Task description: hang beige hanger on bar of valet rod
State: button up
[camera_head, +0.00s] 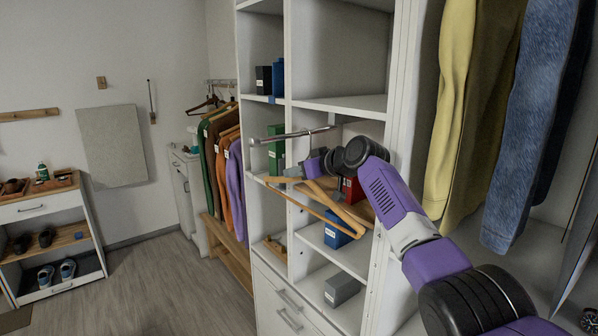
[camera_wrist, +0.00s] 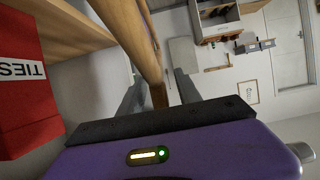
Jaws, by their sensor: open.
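The beige wooden hanger (camera_head: 322,208) is below the valet rod in the head view, its arms slanting down to the right in front of the cubbies. The valet rod (camera_head: 292,135) is a silver bar sticking out to the left from the shelving, with a rounded end. My gripper (camera_head: 290,179) is below the rod at the hanger's upper part. In the wrist view, a wooden piece of the hanger (camera_wrist: 148,58) runs between my open fingers (camera_wrist: 158,92). The hanger's hook is not clearly visible, so I cannot tell whether it rests on the rod.
A red box labelled TIES (camera_wrist: 25,85) is close on the left in the wrist view. The cubby shelf (camera_head: 345,104) is just behind the rod. Blue (camera_head: 338,236) and grey (camera_head: 342,289) boxes sit below. Hanging clothes (camera_head: 470,110) are to the right. Open floor (camera_head: 165,285) lies left.

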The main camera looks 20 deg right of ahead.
jog(key=shift+s+d, duration=0.1)
jog(key=shift+s, duration=0.05)
jog(key=shift+b+v, duration=1.25)
jog(key=shift+v, duration=2.45)
jog(key=shift+s+d, duration=0.1)
jog(key=shift+s, duration=0.05)
